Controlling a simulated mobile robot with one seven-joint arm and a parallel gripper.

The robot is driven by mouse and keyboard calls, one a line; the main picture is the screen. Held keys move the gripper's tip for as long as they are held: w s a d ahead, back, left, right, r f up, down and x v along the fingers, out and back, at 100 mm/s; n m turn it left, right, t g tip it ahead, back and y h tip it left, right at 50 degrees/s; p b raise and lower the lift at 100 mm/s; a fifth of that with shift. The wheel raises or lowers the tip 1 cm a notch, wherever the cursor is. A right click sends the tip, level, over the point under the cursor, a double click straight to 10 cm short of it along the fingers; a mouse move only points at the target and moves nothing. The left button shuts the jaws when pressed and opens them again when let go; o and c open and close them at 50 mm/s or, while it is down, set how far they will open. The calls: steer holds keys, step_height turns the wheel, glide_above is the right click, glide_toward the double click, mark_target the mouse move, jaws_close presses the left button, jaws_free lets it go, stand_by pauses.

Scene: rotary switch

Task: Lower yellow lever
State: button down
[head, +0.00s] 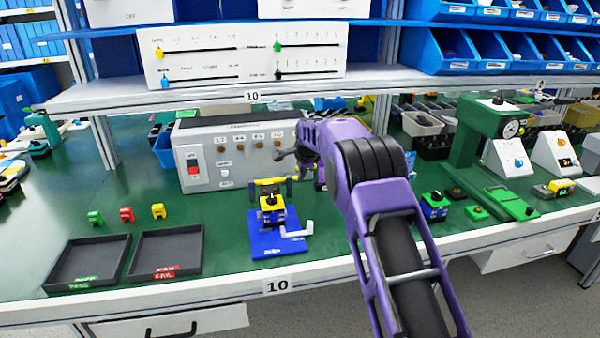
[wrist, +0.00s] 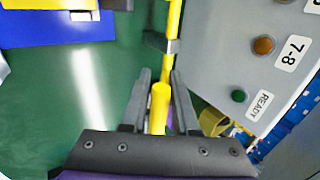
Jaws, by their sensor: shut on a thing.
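The yellow lever (head: 270,181) is a bar lying roughly level over a blue fixture (head: 268,245) on the green bench, in the head view. In the wrist view the yellow lever (wrist: 159,102) runs between the two dark fingers of my gripper (wrist: 160,78). My gripper is shut on it near one end. More yellow bar continues beyond the fingertips, past a grey collar. In the head view my purple wrist is at the right end of the lever, and the fingers are hard to make out there. The blue fixture has a small yellow-and-black block and a white bent handle.
A grey control box (head: 235,150) with a red switch stands close behind the lever; its panel (wrist: 245,50) is near my gripper's right in the wrist view. Two black trays (head: 88,262) lie to the left. A shelf (head: 200,93) hangs above. A green press (head: 485,135) stands right.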

steer(key=shift+d+f, duration=0.15)
steer(key=shift+f, duration=0.05)
steer(key=c, duration=0.7)
jaws_free()
steer(key=shift+r, duration=0.15)
steer(key=p+v, duration=0.1)
steer(key=v, duration=1.6)
steer(key=shift+s, duration=0.1)
steer(key=shift+r, duration=0.15)
